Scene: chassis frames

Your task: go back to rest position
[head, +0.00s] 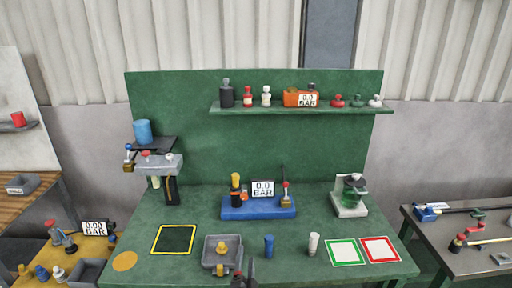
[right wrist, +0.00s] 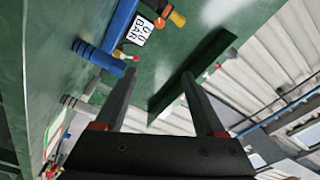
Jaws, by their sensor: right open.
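My right gripper (head: 245,271) shows at the bottom edge of the head view, just right of a grey tray at the green bench's front. In the right wrist view its two dark fingers (right wrist: 160,76) stand apart with nothing between them, so it is open and empty. The green bench (head: 205,202) with its back panel fills the middle of the head view. My left gripper is in neither view.
The grey tray (head: 209,258), a blue cylinder (head: 269,246) and a white cylinder (head: 314,244) stand near the gripper. Behind are a blue gauge block (head: 258,211) and a shelf (head: 300,111) with bottles. Side tables flank the bench.

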